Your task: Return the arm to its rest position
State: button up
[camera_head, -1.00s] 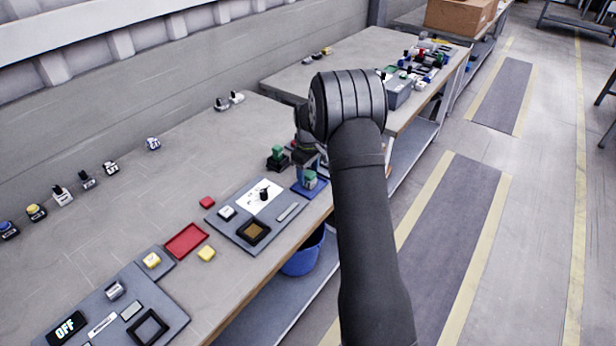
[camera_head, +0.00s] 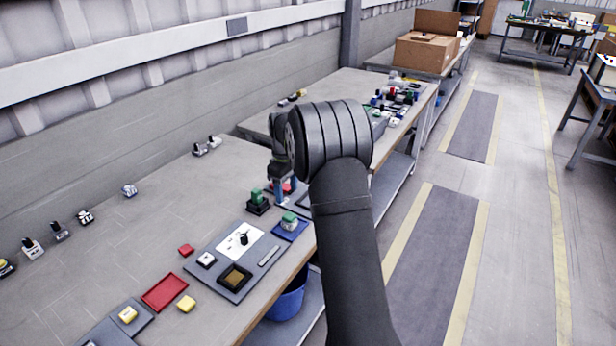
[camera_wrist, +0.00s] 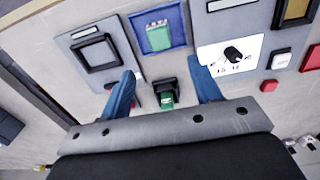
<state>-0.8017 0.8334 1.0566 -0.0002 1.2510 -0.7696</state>
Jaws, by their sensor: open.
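My arm (camera_head: 350,240) reaches over the right edge of the workbench (camera_head: 110,240). My gripper (camera_wrist: 160,70) is open in the wrist view, with two blue fingers apart and nothing held between them. In the head view its fingers (camera_head: 283,188) point down, just beyond a green-topped piece (camera_head: 289,220) on a blue pad (camera_head: 291,232). The wrist view also shows this green piece (camera_wrist: 158,38), ahead of the fingertips. A black piece with a green top (camera_head: 258,202) stands close by on the bench. It also shows in the wrist view (camera_wrist: 167,98), between the fingers.
A grey panel (camera_head: 222,282) holds a white sheet with a black knob and a gold square. A red tray (camera_head: 164,292) and yellow block (camera_head: 186,303) lie nearer. Small parts line the wall side. A blue bin (camera_head: 288,300) is under the bench edge. The aisle is clear.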

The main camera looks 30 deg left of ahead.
aim_at(288, 215)
notch_tip(288, 215, down, 12)
jog(key=shift+r, duration=1.95)
